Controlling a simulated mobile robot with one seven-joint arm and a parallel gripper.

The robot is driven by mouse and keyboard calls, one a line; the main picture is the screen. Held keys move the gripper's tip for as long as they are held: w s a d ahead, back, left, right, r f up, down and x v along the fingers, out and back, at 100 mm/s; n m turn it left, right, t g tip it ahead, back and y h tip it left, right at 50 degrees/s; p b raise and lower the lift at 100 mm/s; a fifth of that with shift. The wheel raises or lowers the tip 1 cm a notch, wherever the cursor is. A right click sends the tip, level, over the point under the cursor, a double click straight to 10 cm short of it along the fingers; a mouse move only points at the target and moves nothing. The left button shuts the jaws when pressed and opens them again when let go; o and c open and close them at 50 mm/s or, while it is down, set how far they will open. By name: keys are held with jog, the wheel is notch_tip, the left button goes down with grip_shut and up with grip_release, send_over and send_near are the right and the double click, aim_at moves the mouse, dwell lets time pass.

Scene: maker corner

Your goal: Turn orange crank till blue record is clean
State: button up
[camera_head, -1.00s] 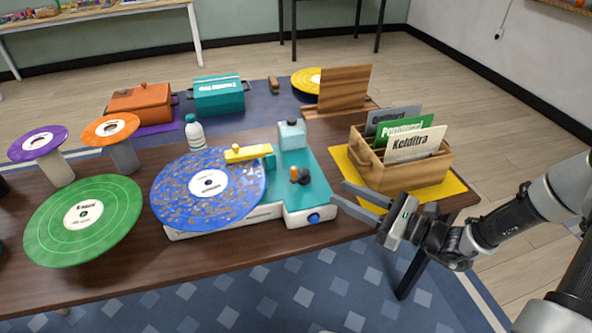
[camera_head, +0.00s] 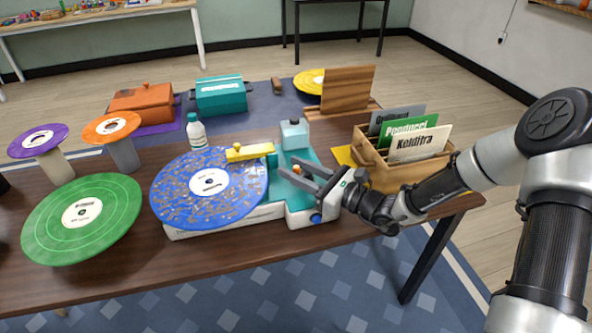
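The blue record (camera_head: 185,205) lies on the teal and white cleaning machine (camera_head: 306,210), with grey-brown specks spread over its blue surface around a white label. A yellow arm (camera_head: 249,152) reaches over its back right edge. The orange crank (camera_head: 297,169) is on the machine's teal top, right of the record, and is mostly hidden by my gripper's fingers. My gripper (camera_head: 288,167) reaches in from the right, over the machine. Its two fingers are apart, with the crank's orange tip showing between them. I cannot tell whether they touch it.
A green record (camera_head: 105,240) lies left of the machine. Purple (camera_head: 60,137) and orange (camera_head: 92,131) records sit on stands behind it. A bottle (camera_head: 196,134) and a clear tank (camera_head: 294,136) stand behind the machine. A wooden crate of sleeves (camera_head: 437,172) stands close to my arm.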

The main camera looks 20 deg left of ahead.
grip_shut()
